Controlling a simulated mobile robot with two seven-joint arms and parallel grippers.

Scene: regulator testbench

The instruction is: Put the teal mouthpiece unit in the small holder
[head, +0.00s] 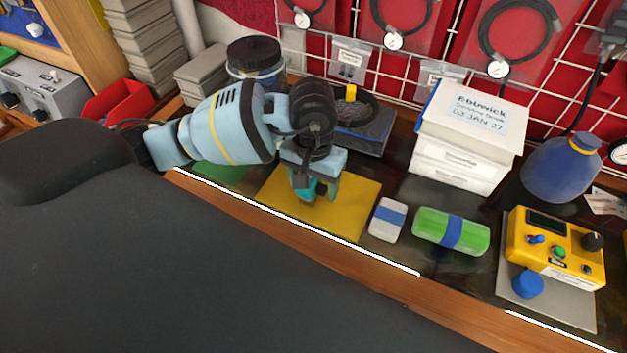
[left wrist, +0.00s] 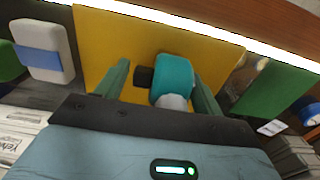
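The teal mouthpiece unit (head: 320,190) is on the yellow mat (head: 348,214), mostly covered by my left gripper in the head view. In the left wrist view the unit (left wrist: 174,76) shows a teal body, a black stub on its left and a pale grey end towards me. My left gripper (left wrist: 161,82) points down with its fingers on either side of the unit. A gap shows by the black stub; the other finger is very close to the teal body, and contact cannot be told. I cannot make out which thing is the small holder. My right gripper is not in view.
Right of the mat lie a white block with a blue band (head: 387,219) and a green roll with a blue band (head: 451,231). Further right stands a yellow control box (head: 553,246) on a grey plate. White boxes (head: 465,140) and a blue flask (head: 562,168) stand behind.

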